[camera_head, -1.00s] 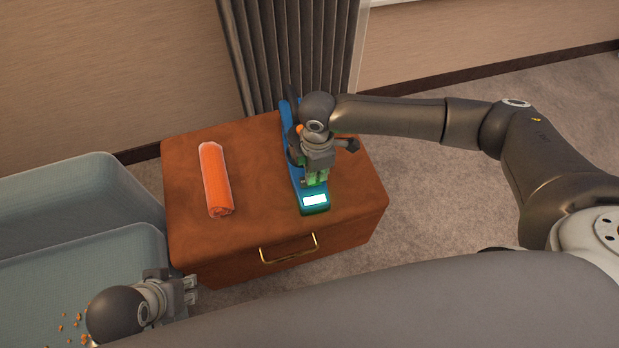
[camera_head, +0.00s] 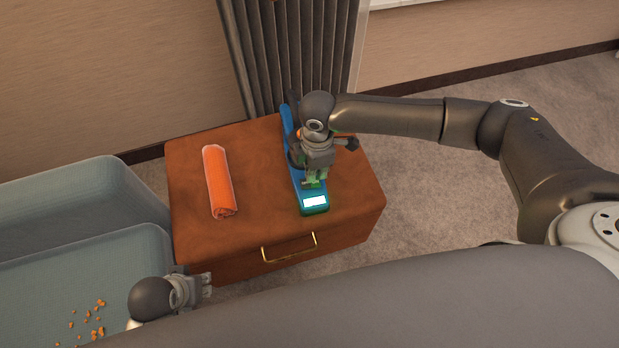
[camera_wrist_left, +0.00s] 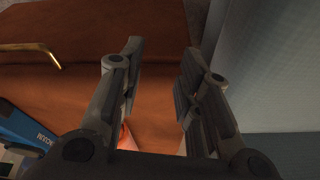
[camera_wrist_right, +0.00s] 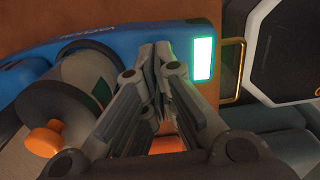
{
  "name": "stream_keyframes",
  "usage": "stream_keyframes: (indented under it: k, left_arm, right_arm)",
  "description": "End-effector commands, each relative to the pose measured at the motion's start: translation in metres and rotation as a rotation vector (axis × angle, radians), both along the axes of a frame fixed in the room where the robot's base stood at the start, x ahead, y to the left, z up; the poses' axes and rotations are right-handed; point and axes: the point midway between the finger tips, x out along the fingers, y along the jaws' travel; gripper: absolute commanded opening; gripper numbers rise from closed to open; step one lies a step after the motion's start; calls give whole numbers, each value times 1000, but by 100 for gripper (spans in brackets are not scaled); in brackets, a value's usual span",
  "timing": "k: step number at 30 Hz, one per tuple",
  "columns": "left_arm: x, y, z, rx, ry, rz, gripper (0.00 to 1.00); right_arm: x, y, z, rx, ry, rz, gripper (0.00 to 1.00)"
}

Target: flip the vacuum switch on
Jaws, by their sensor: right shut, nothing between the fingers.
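The blue handheld vacuum (camera_head: 289,122) lies on the brown cabinet, with a lit white display (camera_head: 314,202) at its near end. It also shows in the right wrist view (camera_wrist_right: 120,45), where the display (camera_wrist_right: 202,58) glows with a green edge. My right gripper (camera_head: 315,183) is shut and empty, fingers down over the vacuum body close behind the display. In the right wrist view its fingertips (camera_wrist_right: 160,50) are together at the blue body; contact is unclear. The switch cannot be made out. My left gripper (camera_wrist_left: 162,65) is open and empty, beside the cabinet's front left (camera_head: 208,284).
The brown cabinet (camera_head: 190,180) has a gold handle (camera_head: 288,247) in front. A rolled orange towel (camera_head: 218,180) lies left of the vacuum. A grey-blue sofa (camera_head: 80,210) with orange crumbs (camera_head: 96,320) stands at left. A dark curtain (camera_head: 288,50) hangs behind.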

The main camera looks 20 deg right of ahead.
Motion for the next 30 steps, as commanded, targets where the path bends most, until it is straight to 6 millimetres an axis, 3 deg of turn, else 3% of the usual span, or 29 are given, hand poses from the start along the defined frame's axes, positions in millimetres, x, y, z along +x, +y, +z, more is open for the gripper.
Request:
stream_keyframes:
  k: [30]
  left_arm:
    - [-10, 0, -81, 3, 45, -7, 32]
  right_arm:
    - [0, 0, 20, 0, -1, 0, 0]
